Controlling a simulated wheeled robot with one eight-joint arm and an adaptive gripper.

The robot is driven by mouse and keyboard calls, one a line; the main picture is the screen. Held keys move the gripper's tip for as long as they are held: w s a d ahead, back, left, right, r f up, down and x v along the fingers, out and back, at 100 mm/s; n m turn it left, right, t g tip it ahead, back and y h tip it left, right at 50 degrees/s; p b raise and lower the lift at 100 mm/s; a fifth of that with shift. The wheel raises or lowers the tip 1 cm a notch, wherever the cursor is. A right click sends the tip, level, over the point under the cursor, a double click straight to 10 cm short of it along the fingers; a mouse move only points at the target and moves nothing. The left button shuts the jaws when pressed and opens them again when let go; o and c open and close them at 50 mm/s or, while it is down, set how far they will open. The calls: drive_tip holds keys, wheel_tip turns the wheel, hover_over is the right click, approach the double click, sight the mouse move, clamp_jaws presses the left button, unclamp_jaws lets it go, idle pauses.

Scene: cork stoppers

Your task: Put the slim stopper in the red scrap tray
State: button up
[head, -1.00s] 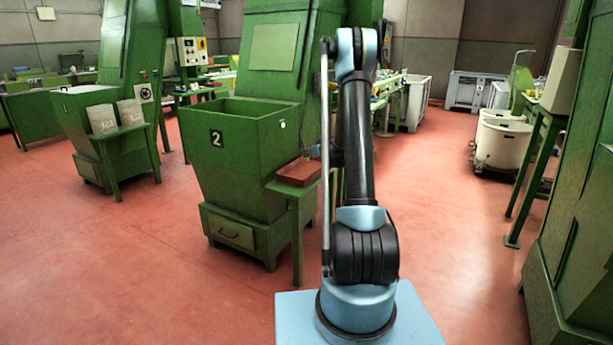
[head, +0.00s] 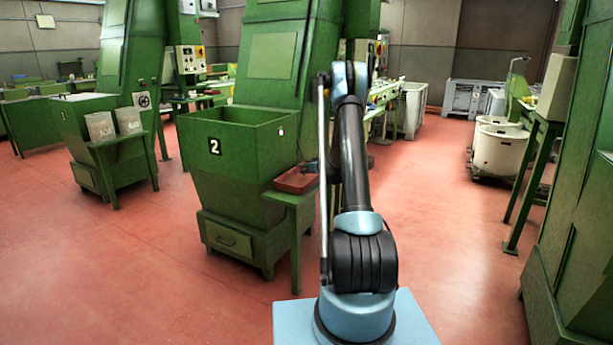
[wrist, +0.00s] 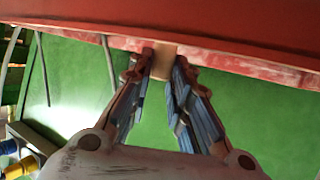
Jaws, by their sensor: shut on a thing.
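The slim stopper (wrist: 163,62) is a small tan piece between my fingertips in the wrist view. My gripper (wrist: 164,68) is shut on it, and the stopper overlaps the worn edge of the red scrap tray. The red scrap tray (head: 292,183) sits on a green stand at the right side of bin 2 in the head view. Its red side (wrist: 215,22) spans the top of the wrist view. In the head view my gripper is close to the tray, but my arm hides most of it. The tray's inside is not visible in the wrist view.
The green hopper bin marked 2 (head: 236,130) stands left of the tray. The green stand (head: 297,208) has a leg down to the floor. A tall green machine (head: 575,230) is at the far right. Red floor (head: 440,210) is clear to the right of my arm.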

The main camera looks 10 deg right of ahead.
drive_tip(key=shift+f, duration=1.1)
drive_tip(key=o, duration=0.7)
drive_tip(key=shift+c, duration=0.2)
